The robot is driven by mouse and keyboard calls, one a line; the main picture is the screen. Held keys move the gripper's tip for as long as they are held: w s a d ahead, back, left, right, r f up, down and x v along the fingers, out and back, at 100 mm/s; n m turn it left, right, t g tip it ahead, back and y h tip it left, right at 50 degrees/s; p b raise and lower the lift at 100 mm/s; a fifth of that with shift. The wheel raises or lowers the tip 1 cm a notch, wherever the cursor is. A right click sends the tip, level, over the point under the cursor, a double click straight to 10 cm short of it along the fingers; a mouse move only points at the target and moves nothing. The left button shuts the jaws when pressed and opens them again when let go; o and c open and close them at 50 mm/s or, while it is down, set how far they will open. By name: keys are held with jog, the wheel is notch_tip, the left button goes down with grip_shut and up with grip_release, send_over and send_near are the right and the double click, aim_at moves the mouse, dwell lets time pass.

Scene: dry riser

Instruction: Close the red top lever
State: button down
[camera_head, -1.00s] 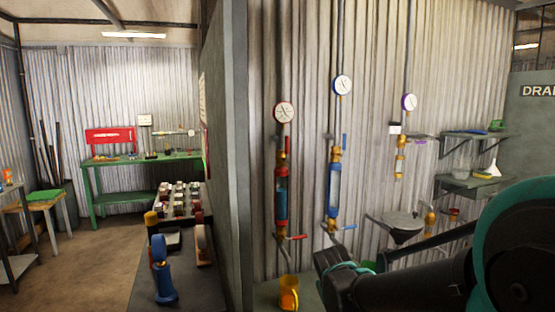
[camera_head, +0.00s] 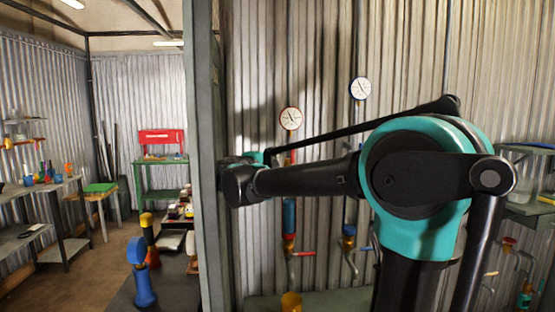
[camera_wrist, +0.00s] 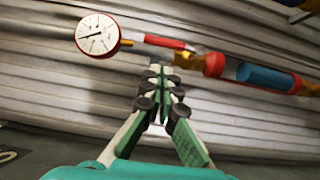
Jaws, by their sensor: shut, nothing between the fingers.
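The red top lever (camera_wrist: 165,42) shows in the wrist view between a white round gauge with a red rim (camera_wrist: 98,35) and a brass valve body (camera_wrist: 205,64). It lies roughly along the line of the pipe. My gripper (camera_wrist: 163,75) is shut and empty, its fingertips just below the lever in that picture. A gap seems to show, but the depth is hard to judge.
A red bottom lever (camera_head: 303,254) sticks out to the right lower on the same riser. A blue-rimmed gauge (camera_head: 360,88) tops the neighbouring riser. A grey partition edge (camera_head: 205,120) stands close left of my wrist. A blue-handled object (camera_head: 144,285) stands on the counter at lower left.

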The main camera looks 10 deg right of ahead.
jog(key=x, duration=0.9)
jog(key=shift+s+d+r+m+g, duration=0.1)
jog(key=shift+d+r+m+g, duration=0.05)
jog(key=shift+d+m+g, duration=0.45)
dwell(0.4)
jog(key=d+f+m+g+y, duration=0.2)
jog(key=d+f+m+y, duration=0.2)
jog(key=d+m+y, duration=0.3)
jog(key=shift+d+m, duration=0.4)
jog(key=shift+d, duration=0.8)
jog(key=shift+f, duration=0.15)
dwell(0.5)
